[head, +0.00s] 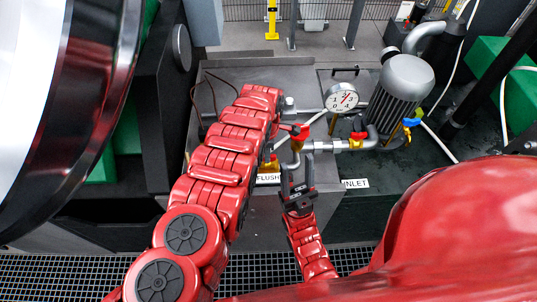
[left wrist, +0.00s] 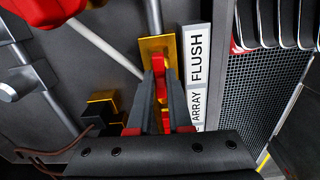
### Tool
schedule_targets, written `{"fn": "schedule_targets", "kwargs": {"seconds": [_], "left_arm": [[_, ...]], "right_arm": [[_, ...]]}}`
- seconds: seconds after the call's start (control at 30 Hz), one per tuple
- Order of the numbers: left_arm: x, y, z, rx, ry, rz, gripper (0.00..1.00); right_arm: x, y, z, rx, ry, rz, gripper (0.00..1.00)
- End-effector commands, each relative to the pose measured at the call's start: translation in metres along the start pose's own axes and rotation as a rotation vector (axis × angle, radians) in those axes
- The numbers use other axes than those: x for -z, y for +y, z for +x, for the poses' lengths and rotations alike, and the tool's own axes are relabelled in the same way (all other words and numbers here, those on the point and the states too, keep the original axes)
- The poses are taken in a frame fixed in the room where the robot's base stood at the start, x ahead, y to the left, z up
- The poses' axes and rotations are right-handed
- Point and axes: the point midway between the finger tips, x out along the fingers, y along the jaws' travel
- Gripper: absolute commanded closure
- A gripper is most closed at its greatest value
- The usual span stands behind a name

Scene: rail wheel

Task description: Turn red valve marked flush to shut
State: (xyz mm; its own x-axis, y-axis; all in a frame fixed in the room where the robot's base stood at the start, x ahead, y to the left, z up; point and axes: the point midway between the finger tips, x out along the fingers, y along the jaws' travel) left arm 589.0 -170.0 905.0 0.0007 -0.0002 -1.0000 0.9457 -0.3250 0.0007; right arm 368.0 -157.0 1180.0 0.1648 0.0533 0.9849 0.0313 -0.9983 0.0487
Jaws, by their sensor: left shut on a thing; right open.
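In the left wrist view, the two dark fingers of my left gripper (left wrist: 163,108) are closed on the red valve handle (left wrist: 159,64), which stands in front of a yellow fitting (left wrist: 158,45). A white label reading FLUSH (left wrist: 197,55) is just right of it. In the head view, the FLUSH label (head: 269,178) shows beside my left forearm, with a yellow and red part (head: 270,165) above it. My left arm hides most of that gripper there. My right gripper (head: 298,188) is open and empty, low in front of the panel, right of the FLUSH label.
A white-faced gauge (head: 341,97) and silver pipes (head: 335,146) stand behind. A grey motor (head: 402,88) is at the right. Another red and yellow valve (head: 357,138) sits above the INLET label (head: 355,183). A red handle (head: 300,132) is near my left arm.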

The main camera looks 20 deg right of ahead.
Motion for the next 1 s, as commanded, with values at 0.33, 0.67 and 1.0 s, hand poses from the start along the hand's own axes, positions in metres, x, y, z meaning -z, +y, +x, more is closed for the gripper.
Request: {"fn": "schedule_targets", "kwargs": {"seconds": [0.33, 0.67, 1.0], "left_arm": [[0.0007, -0.0010, 0.0015, 0.002, 0.001, 0.354, 1.00], [0.0017, -0.0006, 0.0025, 0.003, 0.000, 0.494, 1.00], [0.0010, -0.0006, 0.0009, 0.002, 0.000, 0.753, 1.00]], "right_arm": [[-0.0002, 0.0000, -0.0009, 0.000, 0.000, 0.000, 0.50], [-0.0008, -0.0002, -0.0045, 0.000, 0.000, 0.000, 0.50], [-0.0014, -0.0004, -0.0081, 0.000, 0.000, 0.000, 0.50]]}}
